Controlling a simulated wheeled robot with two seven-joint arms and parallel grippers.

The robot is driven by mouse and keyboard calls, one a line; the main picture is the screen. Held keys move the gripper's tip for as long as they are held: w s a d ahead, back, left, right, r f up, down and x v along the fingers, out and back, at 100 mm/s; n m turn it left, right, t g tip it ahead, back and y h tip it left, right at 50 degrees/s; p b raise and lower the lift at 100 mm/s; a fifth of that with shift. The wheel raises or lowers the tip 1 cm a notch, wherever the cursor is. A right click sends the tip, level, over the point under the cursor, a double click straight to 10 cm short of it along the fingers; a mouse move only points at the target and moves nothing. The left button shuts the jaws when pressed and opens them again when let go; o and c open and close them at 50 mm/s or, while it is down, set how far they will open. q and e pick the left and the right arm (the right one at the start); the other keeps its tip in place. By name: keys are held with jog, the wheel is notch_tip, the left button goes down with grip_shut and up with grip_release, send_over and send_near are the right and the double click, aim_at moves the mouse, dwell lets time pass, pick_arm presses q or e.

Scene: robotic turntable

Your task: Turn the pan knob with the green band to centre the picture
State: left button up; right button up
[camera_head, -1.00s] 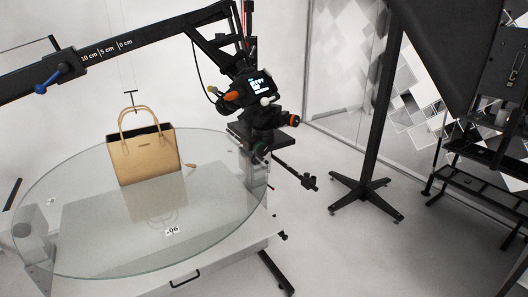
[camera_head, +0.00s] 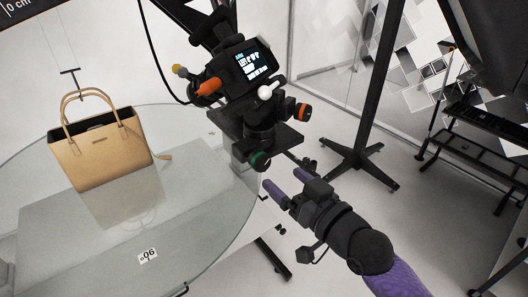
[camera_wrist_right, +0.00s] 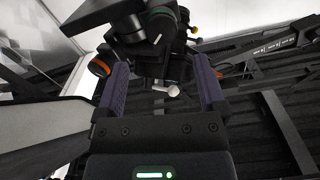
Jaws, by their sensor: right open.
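The pan knob with the green band (camera_head: 259,160) sits low on the black camera head, under its mounting plate. A bit of green near the top of the right wrist view (camera_wrist_right: 160,11) looks like the same knob. My right gripper (camera_head: 284,181) is open and empty, its two purple fingers pointing up-left, close below and right of the knob and apart from it. In the right wrist view both fingers (camera_wrist_right: 162,85) flank dark camera-head parts. The camera's screen (camera_head: 257,62) is lit, but its picture is too small to read. My left gripper is not in view.
A tan handbag (camera_head: 100,150) stands on the round glass turntable (camera_head: 200,235) at left. Orange-banded knobs (camera_head: 303,112) and a white-tipped handle (camera_head: 268,91) stick out near the green-banded knob. A black stand (camera_head: 363,165) is behind.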

aim_at(263, 164)
jog(key=x, duration=0.6)
jog(key=shift+w+a, duration=0.25)
jog(key=shift+a, duration=0.1)
jog(key=shift+w+a, duration=0.15)
jog(key=shift+a, duration=0.1)
grip_shut()
jog(key=n+p, duration=0.1)
jog(key=n, duration=0.3)
jog(key=shift+n, duration=0.4)
jog(key=shift+n+p, duration=0.35)
jog(key=shift+n, duration=1.85)
